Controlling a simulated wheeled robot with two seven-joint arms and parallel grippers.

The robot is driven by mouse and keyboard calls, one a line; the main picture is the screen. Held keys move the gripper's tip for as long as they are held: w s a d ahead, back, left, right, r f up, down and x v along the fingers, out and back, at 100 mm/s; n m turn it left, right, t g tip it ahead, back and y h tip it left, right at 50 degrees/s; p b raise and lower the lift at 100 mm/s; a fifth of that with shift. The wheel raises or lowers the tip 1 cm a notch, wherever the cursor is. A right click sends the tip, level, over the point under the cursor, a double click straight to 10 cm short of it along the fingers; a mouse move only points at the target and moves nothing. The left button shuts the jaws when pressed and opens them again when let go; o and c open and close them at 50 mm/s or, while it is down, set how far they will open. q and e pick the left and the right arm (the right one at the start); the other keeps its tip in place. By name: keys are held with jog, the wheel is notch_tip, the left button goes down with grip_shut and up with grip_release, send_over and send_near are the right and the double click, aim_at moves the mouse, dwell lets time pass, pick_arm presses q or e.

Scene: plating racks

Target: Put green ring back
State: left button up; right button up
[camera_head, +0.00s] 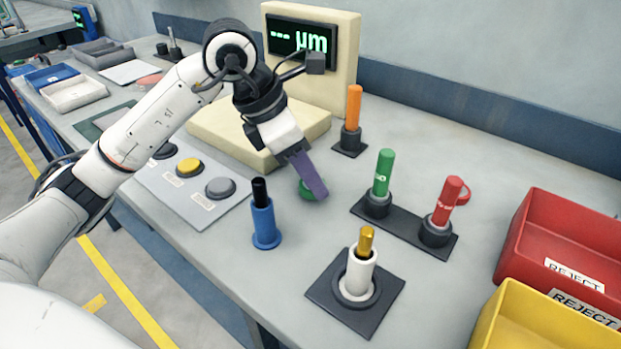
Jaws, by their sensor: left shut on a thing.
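The green ring (305,189) shows partly behind the purple fingers of my left gripper (315,188). My left gripper points down over the table and is shut on the green ring; the fingers hide much of it. The green peg (383,173) stands upright in a black holder to the right of the gripper, apart from it. My right gripper is not in view.
A red peg (447,201) with a red ring (463,196) at its side shares the black base (406,224). An orange peg (354,106), blue stand (264,222) and white post (360,272) stand nearby. A µm gauge (343,57) is behind; red (535,215) and yellow (497,318) bins are right.

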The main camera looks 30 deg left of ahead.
pick_arm(q)
jog(key=shift+f, duration=0.55)
jog(key=shift+f, duration=0.1)
jog(key=o, duration=0.9)
jog(key=shift+r, duration=0.4)
jog(key=p+v, duration=0.1)
jog(key=v, duration=1)
jog(key=shift+s+a+r, duration=0.1)
jog(key=shift+r, duration=0.1)
